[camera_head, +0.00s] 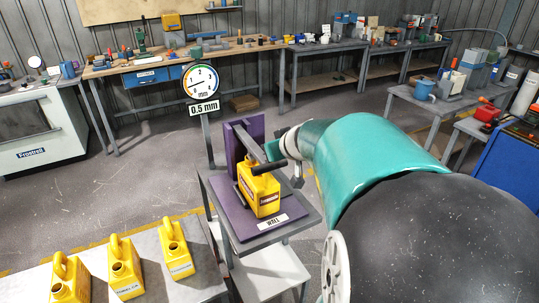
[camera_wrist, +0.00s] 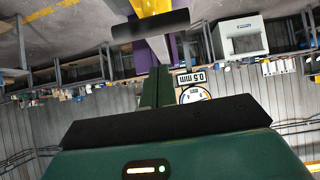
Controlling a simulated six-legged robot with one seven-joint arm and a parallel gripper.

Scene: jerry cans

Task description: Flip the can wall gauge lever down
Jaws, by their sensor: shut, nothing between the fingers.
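The wall gauge is a purple stand (camera_head: 243,133) on a small grey table, with a "WALL" label in front. A yellow can (camera_head: 260,194) stands upright on its base. The gauge's grey lever (camera_head: 248,144) slopes from the upright towards the can's top and ends in a black crossbar handle (camera_head: 269,164). In the wrist view the black handle (camera_wrist: 150,26) crosses the upper middle. My gripper (camera_wrist: 158,72) is shut and empty, its green fingers pointing towards the lever. I cannot tell if it touches. In the head view my teal arm reaches in from the right and mostly hides the gripper.
A round dial (camera_head: 202,81) with a "0.5 mm" sign (camera_head: 204,109) stands behind the gauge. Several yellow cans (camera_head: 124,268) stand on a grey surface at front left. Cluttered workbenches (camera_head: 180,61) line the back. Open floor lies left of the gauge.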

